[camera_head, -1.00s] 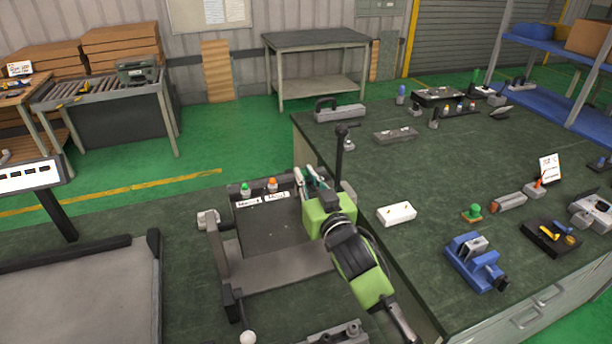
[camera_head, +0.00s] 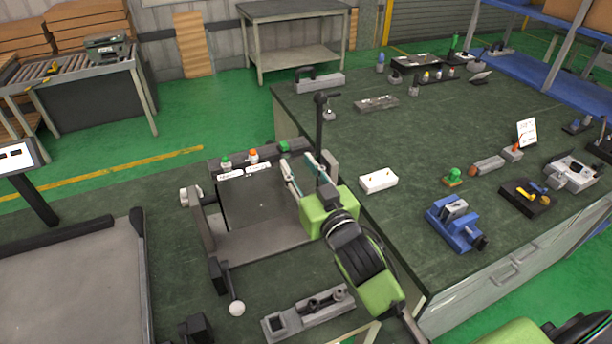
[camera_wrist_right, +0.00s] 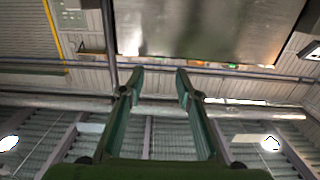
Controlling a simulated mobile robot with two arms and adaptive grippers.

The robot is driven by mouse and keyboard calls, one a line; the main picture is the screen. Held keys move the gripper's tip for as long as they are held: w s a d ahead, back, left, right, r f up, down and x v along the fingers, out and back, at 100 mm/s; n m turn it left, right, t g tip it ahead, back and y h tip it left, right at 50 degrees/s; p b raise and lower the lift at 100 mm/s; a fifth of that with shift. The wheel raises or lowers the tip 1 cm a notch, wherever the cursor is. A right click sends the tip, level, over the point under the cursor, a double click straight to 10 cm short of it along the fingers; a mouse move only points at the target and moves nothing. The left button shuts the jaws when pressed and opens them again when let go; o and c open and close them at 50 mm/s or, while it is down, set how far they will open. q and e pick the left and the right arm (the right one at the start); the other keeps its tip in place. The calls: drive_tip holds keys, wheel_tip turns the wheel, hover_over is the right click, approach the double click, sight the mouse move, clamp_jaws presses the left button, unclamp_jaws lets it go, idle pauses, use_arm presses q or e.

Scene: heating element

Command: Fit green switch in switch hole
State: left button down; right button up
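A small green switch (camera_head: 285,146) sits on the right part of the dark bar (camera_head: 268,156) along the back of the fixture. Whether it is fully seated in a hole is too small to tell. My right gripper (camera_head: 296,158) is just in front of the switch and to its right, apart from it. Its two fingers are spread with nothing between them. The right wrist view also shows the right gripper (camera_wrist_right: 160,72) open and empty, with a shiny plate (camera_wrist_right: 210,30) above the fingertips. My left gripper is not in view.
A green knob (camera_head: 225,162) and an orange knob (camera_head: 253,155) stand left of the switch on the bar, above white labels. A dark post (camera_head: 319,125) rises close behind the gripper. A white block (camera_head: 378,181) and a green button (camera_head: 454,175) lie on the bench to the right.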

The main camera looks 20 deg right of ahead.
drive_tip(key=shift+s+d, duration=0.1)
drive_tip(key=shift+s, duration=1.85)
